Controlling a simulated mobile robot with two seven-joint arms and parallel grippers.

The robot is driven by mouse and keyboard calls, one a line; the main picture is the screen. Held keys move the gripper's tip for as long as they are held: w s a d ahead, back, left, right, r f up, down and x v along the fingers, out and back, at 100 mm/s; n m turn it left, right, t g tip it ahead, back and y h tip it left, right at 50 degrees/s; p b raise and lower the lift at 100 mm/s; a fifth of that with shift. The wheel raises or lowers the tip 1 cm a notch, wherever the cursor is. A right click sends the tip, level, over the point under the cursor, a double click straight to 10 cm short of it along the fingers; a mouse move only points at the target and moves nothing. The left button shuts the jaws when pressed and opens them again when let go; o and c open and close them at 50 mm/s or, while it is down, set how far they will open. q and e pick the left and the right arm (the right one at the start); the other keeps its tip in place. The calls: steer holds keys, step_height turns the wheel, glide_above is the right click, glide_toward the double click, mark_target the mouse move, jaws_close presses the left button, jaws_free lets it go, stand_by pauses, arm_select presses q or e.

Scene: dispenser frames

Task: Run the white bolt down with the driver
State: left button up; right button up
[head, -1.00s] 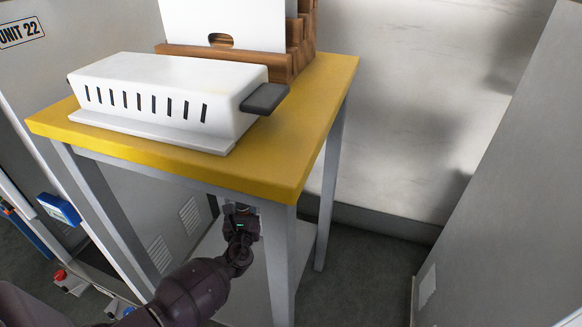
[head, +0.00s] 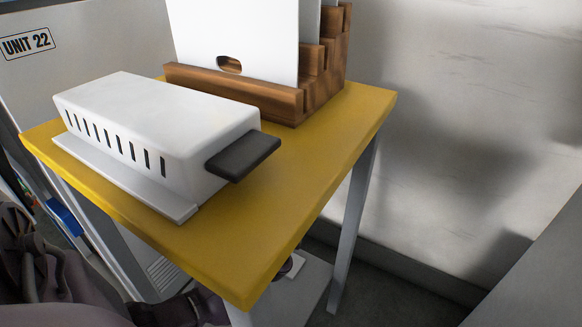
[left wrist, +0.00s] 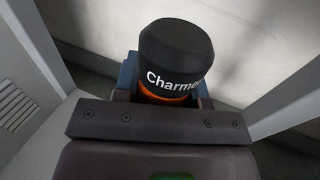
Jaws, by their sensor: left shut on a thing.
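In the left wrist view my left gripper (left wrist: 163,98) is shut on a dark cylinder (left wrist: 175,50) with an orange band and white letters starting "Charme". I cannot tell whether this is the driver; its lower part is hidden by the gripper. In the head view my left arm shows at the bottom left, and its gripper is hidden behind the table. I see no white bolt in either view. My right gripper is not in view.
A yellow-topped table (head: 290,215) carries a white slotted box (head: 150,115) with a dark handle (head: 243,156) and a wooden rack (head: 240,90) holding white panels (head: 245,35). A lower shelf (head: 300,295) lies under it. Grey walls stand close by.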

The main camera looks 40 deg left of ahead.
arm_select(q)
step_height(320, 180, down, 2)
steer(key=shift+b, duration=0.7)
step_height(320, 180, down, 3)
steer(key=b, duration=0.2)
steer(key=shift+f+b, duration=0.1)
steer(key=shift+b, duration=0.2)
steer(key=shift+w+f, duration=0.1)
steer(key=shift+f, duration=0.9)
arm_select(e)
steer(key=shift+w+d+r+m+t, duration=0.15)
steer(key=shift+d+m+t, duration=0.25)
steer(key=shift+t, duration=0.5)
arm_select(q)
steer(key=shift+f, duration=1.05)
stand_by(1.7)
steer(key=shift+r, duration=0.1)
